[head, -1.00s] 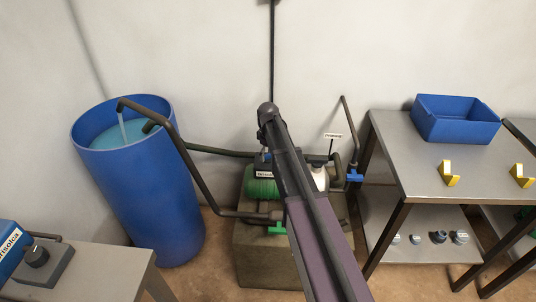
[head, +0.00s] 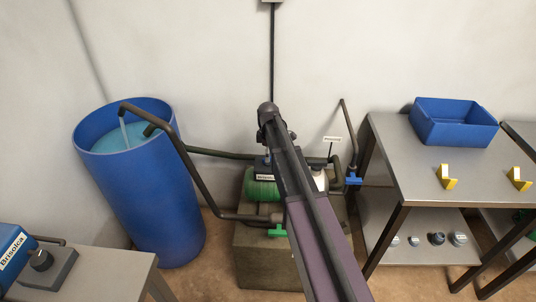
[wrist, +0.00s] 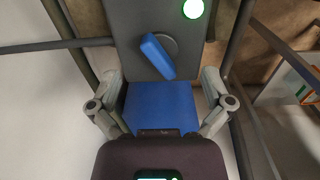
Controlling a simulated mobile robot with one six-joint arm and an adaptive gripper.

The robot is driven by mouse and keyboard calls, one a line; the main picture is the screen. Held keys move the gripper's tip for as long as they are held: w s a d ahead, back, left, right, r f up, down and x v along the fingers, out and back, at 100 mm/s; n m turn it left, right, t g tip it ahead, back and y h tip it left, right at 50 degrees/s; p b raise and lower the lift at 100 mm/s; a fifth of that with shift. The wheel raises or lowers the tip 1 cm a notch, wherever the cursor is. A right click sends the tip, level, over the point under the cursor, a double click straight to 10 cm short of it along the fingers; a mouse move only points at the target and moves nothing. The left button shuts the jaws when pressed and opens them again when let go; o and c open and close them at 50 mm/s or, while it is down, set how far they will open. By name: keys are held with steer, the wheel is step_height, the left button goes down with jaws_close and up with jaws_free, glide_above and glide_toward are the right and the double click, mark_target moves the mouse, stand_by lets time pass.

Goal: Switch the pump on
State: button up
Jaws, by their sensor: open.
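A grey panel (wrist: 125,22) in the wrist view carries a slanted blue lever (wrist: 157,56) on a round dark base. A pale green lamp (wrist: 193,8) glows at the panel's top right. My gripper (wrist: 161,82) is open, its two fingers spread on either side of a blue block (wrist: 160,106) below the lever. The lever sits between and just beyond the fingertips; I see no contact with it. In the head view, a green pump (head: 262,190) stands on a block, partly hidden by my arm, which also hides my gripper.
A tall blue barrel (head: 138,205) with water running into it stands at left. Dark pipes (head: 190,165) run from it to the pump. A grey table (head: 415,165) at right holds a blue bin (head: 453,124) and yellow brackets (head: 446,178). A labelled blue box (head: 12,255) is at lower left.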

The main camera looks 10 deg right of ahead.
steer(key=shift+r+p, duration=5.85)
steer(key=shift+r, duration=0.3)
steer(key=s+f+m+b, duration=1.5)
steer(key=s+f+b, duration=0.7)
steer(key=s, duration=0.4)
steer(key=shift+f+b, duration=0.35)
steer(key=shift+s, duration=0.1)
step_height(320, 180, up, 26)
steer(key=p, duration=2.5)
steer(key=shift+f+p, duration=0.15)
steer(key=shift+p, duration=0.2)
